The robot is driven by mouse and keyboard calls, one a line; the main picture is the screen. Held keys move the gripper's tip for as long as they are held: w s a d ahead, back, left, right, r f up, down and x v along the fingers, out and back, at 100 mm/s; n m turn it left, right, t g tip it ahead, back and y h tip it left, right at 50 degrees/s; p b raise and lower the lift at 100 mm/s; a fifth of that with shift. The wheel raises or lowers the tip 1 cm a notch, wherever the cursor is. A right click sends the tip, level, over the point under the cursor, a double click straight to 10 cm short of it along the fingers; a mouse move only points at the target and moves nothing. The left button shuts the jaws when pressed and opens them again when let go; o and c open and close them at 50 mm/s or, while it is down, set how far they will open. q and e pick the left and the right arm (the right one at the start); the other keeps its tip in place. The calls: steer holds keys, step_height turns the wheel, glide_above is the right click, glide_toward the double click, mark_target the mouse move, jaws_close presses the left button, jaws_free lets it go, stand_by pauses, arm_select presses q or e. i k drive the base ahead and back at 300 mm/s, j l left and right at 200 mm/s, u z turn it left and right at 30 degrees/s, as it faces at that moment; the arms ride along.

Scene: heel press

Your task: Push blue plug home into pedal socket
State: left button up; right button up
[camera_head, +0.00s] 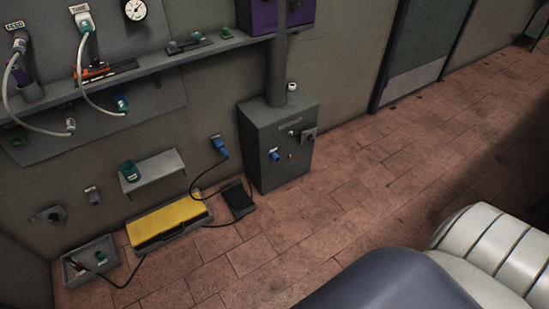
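A blue plug (219,147) sits at the wall left of the grey cabinet, with a black cable hanging from it. The cable curves down toward the yellow-topped unit (168,221) on the floor. A black pedal-like box (238,199) lies on the floor beside the cabinet. A small blue fitting (275,155) shows on the cabinet front. I cannot tell which fitting is the pedal socket, nor how deep the plug sits in anything. Neither of my grippers is in view.
The grey cabinet (268,175) stands against the wall with a pipe on top. A grey tray (73,271) lies on the floor at the lower left. A wall shelf (150,68) carries tools and hoses. The tiled floor right of the cabinet is clear.

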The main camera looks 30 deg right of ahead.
mark_target(222, 149)
steer(key=i+l+u, duration=0.25)
steer(key=i+l, duration=0.15)
steer(key=i, duration=0.25)
steer(key=i+l+u, duration=0.2)
steer(key=i+l, duration=0.35)
